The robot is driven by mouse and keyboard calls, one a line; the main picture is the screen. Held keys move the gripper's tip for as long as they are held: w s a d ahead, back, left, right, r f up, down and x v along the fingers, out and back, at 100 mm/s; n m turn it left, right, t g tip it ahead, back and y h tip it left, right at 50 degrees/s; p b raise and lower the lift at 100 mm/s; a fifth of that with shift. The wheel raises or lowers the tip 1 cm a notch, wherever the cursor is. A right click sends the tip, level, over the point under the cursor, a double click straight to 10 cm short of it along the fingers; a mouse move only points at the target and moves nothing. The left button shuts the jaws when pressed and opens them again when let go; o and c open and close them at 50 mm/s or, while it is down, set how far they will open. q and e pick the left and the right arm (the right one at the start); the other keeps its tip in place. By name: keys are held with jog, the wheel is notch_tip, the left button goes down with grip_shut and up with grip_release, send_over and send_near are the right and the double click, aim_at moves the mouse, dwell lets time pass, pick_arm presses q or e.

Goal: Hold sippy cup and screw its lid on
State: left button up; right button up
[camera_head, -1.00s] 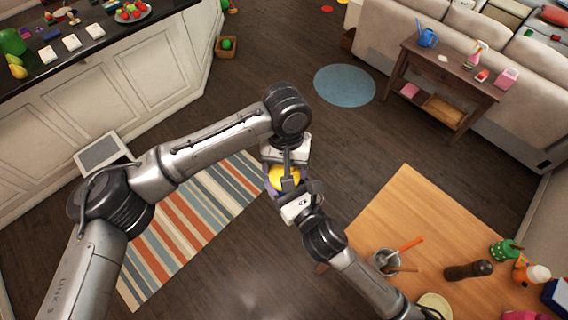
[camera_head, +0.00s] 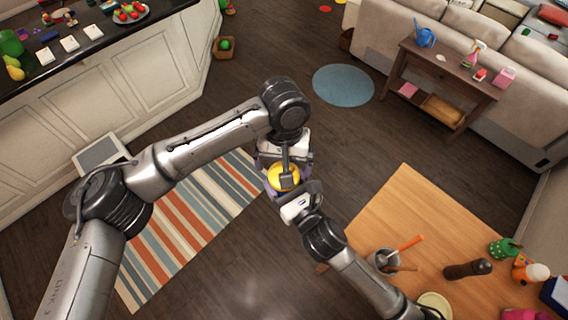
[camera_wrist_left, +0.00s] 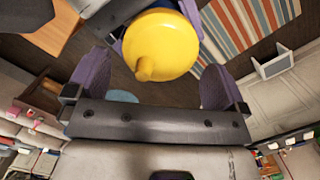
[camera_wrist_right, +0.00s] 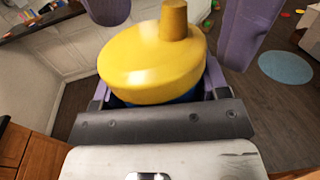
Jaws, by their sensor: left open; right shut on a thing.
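The yellow lid (camera_head: 283,177) with its spout sits on top of the blue cup (camera_wrist_right: 180,99), of which only a sliver shows under the lid. My right gripper (camera_head: 291,190) is shut on the cup from below; its purple fingers flank the cup in the right wrist view. My left gripper (camera_wrist_left: 155,65) is open above, pointing down, one purple finger on each side of the lid with visible gaps. The lid also shows in the left wrist view (camera_wrist_left: 165,42). Whether the lid's thread is engaged is hidden.
The cup is held in mid-air above dark floor and a striped rug (camera_head: 195,225). A wooden table (camera_head: 410,215) with a pot of utensils (camera_head: 385,260) stands at right. A counter (camera_head: 110,80) is at upper left.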

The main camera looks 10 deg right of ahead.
pick_arm(q)
jog(key=shift+r, duration=1.6)
jog(key=shift+f, duration=0.1)
jog(key=shift+c, duration=0.3)
jog(key=shift+s+d+f+g+h, duration=0.3)
jog(key=shift+s+d+h, duration=0.1)
jog(key=shift+s, duration=0.1)
jog(key=shift+s+d+r, duration=0.1)
jog(key=shift+s+r, duration=0.05)
jog(key=shift+r, duration=0.3)
jog(key=shift+s+d+r, duration=0.1)
jog(key=shift+r, duration=0.35)
jog(key=r+n, duration=0.1)
jog(key=a+r+n+t, duration=0.1)
jog(key=shift+w+n+t, duration=0.15)
jog(key=shift+n+t, duration=0.15)
jog(key=n, duration=0.3)
jog(key=shift+a+n, duration=0.3)
jog(key=shift+f, duration=4)
